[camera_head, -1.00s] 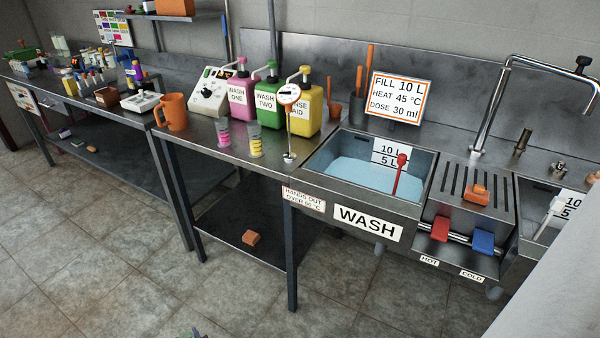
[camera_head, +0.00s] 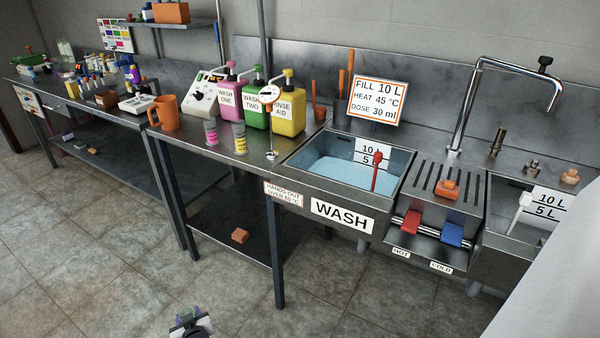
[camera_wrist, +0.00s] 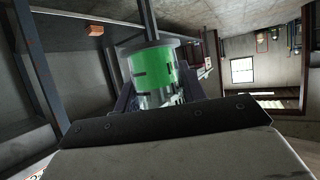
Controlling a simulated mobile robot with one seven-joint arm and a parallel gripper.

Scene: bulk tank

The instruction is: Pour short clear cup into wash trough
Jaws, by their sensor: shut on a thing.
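In the head view only the top of my gripper (camera_head: 190,324) shows at the bottom edge, low over the floor and well in front of the counter; the cup is hard to make out there. The wash trough (camera_head: 338,191) is a steel basin with blue inner walls and pale blue liquid, behind the WASH sign. It stands up and to the right of my gripper, well apart from it.
Two clear cups with pink (camera_head: 211,133) and yellow (camera_head: 240,138) marks stand on the counter left of the trough. A dial thermometer (camera_head: 269,95) stands near the trough's left edge. A red-handled tool (camera_head: 376,168) is in the trough. The floor before the counter is clear.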

